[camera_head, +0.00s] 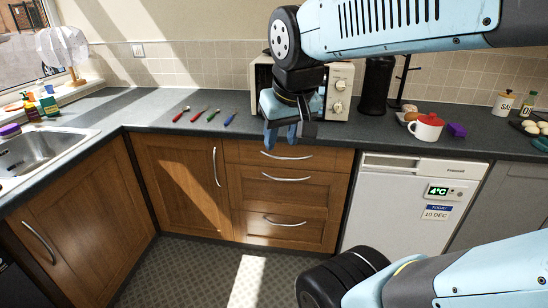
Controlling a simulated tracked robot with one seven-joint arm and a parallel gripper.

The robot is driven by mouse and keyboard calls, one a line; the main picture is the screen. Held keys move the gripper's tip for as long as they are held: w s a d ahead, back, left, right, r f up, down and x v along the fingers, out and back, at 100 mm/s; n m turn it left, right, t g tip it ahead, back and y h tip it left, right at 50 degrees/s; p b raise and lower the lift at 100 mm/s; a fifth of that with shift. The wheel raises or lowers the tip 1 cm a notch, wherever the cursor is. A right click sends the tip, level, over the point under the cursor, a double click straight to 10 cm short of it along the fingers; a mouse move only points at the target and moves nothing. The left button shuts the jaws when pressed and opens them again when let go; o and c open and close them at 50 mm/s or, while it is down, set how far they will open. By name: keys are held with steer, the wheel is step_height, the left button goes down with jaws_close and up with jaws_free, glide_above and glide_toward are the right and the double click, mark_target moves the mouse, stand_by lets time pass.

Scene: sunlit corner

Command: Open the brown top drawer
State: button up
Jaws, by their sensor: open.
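The brown top drawer (324,160) is the uppermost of three wooden drawers under the grey counter, in the middle of the view. It looks closed, its front in line with the drawers below. Its curved metal handle (286,156) shows just under my gripper. My gripper (288,137) is open and empty, fingers pointing down, in front of the counter edge at the drawer's top. Its fingers appear close to the handle, but I cannot tell whether they touch it. The gripper hides part of the drawer's upper edge.
Below are the middle drawer (258,190) and bottom drawer (256,228). A wooden cupboard door (172,185) is left, a white fridge (385,215) right. The floor (195,268) in front is clear.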

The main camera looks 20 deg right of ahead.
steer(key=w+d+f+m+g+h, duration=0.1)
steer(key=w+d+f+g+h, duration=0.35)
steer(key=w+f, duration=0.55)
steer(key=w+d+f+m+g+h, duration=0.2)
steer(key=w+d+f+g+h, duration=0.25)
steer(key=w, duration=0.95)
steer(key=w+f+n+t+h, duration=0.2)
steer(key=w+f+t+h, duration=0.25)
steer(key=w+f, duration=0.6)
steer(key=w+f+n+t+h, duration=0.25)
steer(key=w+f+h, duration=0.35)
steer(key=f, duration=0.7)
steer(key=w+f+x, duration=0.1)
steer(key=x, duration=1.3)
steer(key=shift+f+m+t+y, duration=0.2)
steer(key=shift+m+t+y, duration=0.1)
steer(key=shift+m+y, duration=0.05)
steer(key=shift+c, duration=0.3)
jaws_close()
